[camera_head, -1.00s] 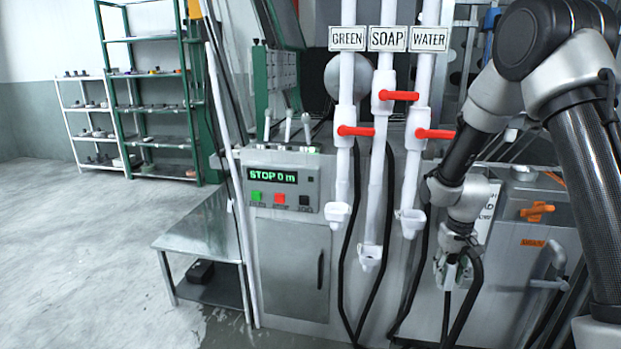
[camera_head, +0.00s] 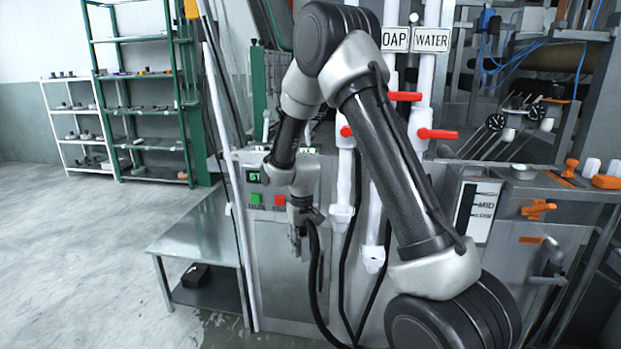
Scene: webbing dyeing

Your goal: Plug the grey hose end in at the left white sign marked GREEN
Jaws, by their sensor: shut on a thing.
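My gripper (camera_head: 296,238) points down in front of the control cabinet, left of the white pipes, and is shut. A dark hose (camera_head: 314,270) runs from it, bends over and hangs down to the floor. The grey hose end in its fingers is too small to make out clearly. The GREEN sign is hidden behind my arm. The lower white outlet of the left pipe (camera_head: 341,214) shows just right of my gripper, apart from it.
The SOAP sign (camera_head: 396,39) is partly covered; the WATER sign (camera_head: 432,40) is clear. The SOAP pipe's outlet (camera_head: 373,259) hangs lower. The control panel (camera_head: 255,190) is behind my gripper. A metal table (camera_head: 195,235) stands left, with open floor beyond.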

